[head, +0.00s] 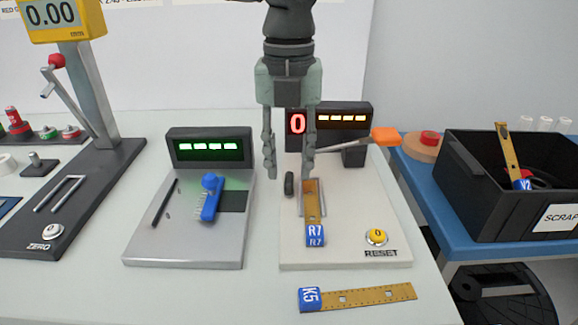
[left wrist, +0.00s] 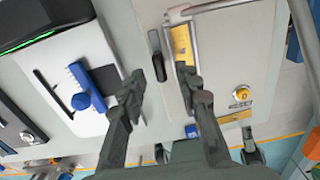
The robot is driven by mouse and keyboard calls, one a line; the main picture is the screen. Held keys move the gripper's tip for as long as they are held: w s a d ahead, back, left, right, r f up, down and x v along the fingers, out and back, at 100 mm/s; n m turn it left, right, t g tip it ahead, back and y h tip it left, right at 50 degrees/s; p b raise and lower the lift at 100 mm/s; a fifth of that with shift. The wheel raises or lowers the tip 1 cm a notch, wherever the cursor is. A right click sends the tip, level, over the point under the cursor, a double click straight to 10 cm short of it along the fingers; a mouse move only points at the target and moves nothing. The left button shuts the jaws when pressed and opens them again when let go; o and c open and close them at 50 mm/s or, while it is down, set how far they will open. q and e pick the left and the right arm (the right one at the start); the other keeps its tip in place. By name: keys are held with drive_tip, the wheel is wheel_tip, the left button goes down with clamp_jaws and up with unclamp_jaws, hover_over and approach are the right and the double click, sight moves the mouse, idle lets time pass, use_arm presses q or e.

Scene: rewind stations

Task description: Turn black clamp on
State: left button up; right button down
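The black clamp (head: 289,184) is a small dark upright piece on the right, cream-coloured station (head: 345,254), just left of the metal frame around the strip tagged R7 (head: 314,236). It also shows in the left wrist view (left wrist: 154,42) as a dark elongated piece. My left gripper (head: 290,174) points down over this station with its fingers apart and nothing between them. In the head view its fingertips appear on either side of the clamp, a little above it. In the left wrist view the open fingers (left wrist: 162,78) frame the clamp's near end.
A lever with an orange end (head: 385,137) reaches out to the right of my gripper. The yellow reset button (head: 376,236) is at front right. A grey station with a blue brush-like piece (head: 210,198) stands left. A K5 strip (head: 360,297) lies in front. A black scrap bin (head: 468,198) is right.

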use_arm(q)
drive_tip(key=shift+f, duration=1.05)
drive_tip(key=shift+c, duration=0.4)
clamp_jaws()
